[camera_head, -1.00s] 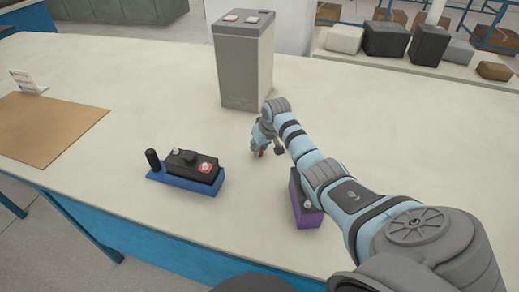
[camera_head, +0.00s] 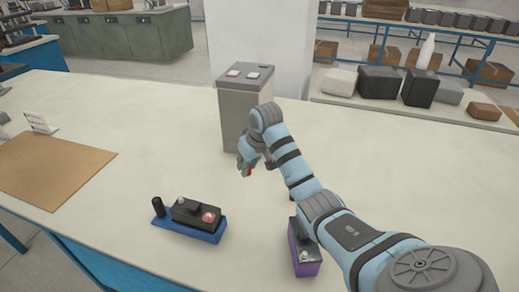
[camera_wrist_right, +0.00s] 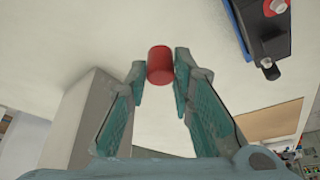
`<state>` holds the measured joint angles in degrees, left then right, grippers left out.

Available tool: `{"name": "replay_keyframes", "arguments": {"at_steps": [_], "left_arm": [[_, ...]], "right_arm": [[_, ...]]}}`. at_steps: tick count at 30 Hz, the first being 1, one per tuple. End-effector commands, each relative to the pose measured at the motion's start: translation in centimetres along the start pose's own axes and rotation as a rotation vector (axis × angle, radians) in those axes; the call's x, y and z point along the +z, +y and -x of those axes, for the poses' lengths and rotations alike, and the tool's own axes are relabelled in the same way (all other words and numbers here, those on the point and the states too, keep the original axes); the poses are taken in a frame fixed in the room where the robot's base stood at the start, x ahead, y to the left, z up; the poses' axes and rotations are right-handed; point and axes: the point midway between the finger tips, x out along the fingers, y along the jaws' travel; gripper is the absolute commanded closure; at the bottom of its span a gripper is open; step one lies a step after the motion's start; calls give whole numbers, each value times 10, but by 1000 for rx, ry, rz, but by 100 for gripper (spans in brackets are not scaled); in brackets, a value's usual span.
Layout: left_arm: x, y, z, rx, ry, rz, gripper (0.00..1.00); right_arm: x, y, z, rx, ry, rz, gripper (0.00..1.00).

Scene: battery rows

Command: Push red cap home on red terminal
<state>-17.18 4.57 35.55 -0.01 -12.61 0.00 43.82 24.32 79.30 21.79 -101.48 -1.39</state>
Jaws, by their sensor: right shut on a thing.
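The red cap (camera_wrist_right: 160,65) is held between the fingertips of my right gripper (camera_wrist_right: 161,78) in the right wrist view. In the head view, my right gripper (camera_head: 247,165) is in front of the grey box, beyond and right of the black battery, with a little red showing at it. The black battery (camera_head: 191,213) sits in a blue tray (camera_head: 185,228). Its red-ringed terminal (camera_head: 209,216) is at the right end and looks bare. A bare silver terminal (camera_head: 181,202) is at its left end. The cap is apart from the battery. My left gripper is not in view.
A black post (camera_head: 158,206) stands at the tray's left end. A purple battery (camera_head: 305,258) stands under my right arm. A tall grey box (camera_head: 238,112) with a red and a white patch on top stands behind. A brown mat (camera_head: 50,170) lies left. The table between is clear.

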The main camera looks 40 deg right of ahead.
Motion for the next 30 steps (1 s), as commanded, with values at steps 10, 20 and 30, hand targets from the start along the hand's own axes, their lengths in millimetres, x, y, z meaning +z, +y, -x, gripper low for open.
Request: {"name": "replay_keyframes", "arguments": {"at_steps": [10, 20, 30], "left_arm": [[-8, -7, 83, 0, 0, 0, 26], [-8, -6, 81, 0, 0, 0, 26], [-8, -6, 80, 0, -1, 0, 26]], "right_arm": [[25, -128, 8, -227, -2, 530, 90], [21, -150, 2, -360, -4, 858, 90], [31, -149, -21, -371, -6, 882, 90]]}}
